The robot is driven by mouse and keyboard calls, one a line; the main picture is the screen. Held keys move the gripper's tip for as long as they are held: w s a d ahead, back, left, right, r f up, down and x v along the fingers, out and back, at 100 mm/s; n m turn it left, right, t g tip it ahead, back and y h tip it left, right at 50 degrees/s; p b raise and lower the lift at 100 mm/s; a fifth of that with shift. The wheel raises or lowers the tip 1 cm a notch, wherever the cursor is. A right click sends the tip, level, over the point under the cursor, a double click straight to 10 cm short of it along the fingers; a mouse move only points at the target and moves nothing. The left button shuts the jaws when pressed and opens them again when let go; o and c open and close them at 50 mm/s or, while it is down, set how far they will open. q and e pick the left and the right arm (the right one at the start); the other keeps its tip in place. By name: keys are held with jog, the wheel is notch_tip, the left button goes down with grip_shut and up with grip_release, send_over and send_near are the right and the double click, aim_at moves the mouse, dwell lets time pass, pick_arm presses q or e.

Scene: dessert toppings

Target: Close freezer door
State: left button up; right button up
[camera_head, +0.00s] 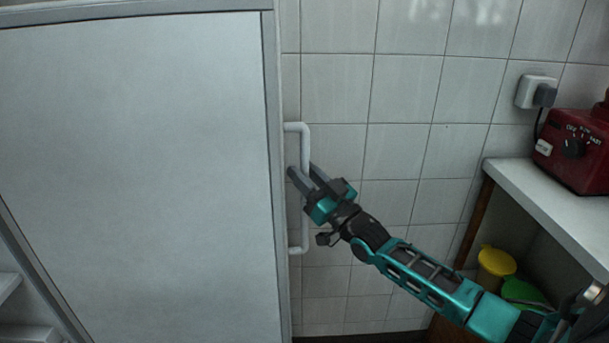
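The freezer door (140,180) is a large pale grey panel filling the left half of the head view, standing open with its inner face toward me. Its white bar handle (305,225) runs vertically beside the door's right edge. My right gripper (303,171) is at the upper half of the handle. Its two dark fingers are apart, one on each side of the bar, with a small gap showing. Whether they touch the bar is hard to tell. My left gripper is not in view.
White shelves (10,286) show at the lower left, beyond the door's edge. A white counter (545,205) with a red appliance (578,150) stands at the right. Yellow (496,262) and green (524,292) items are below it. A tiled wall (410,90) is behind.

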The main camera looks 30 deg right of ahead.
jog(key=shift+w, duration=0.1)
jog(key=shift+c, duration=0.2)
grip_shut()
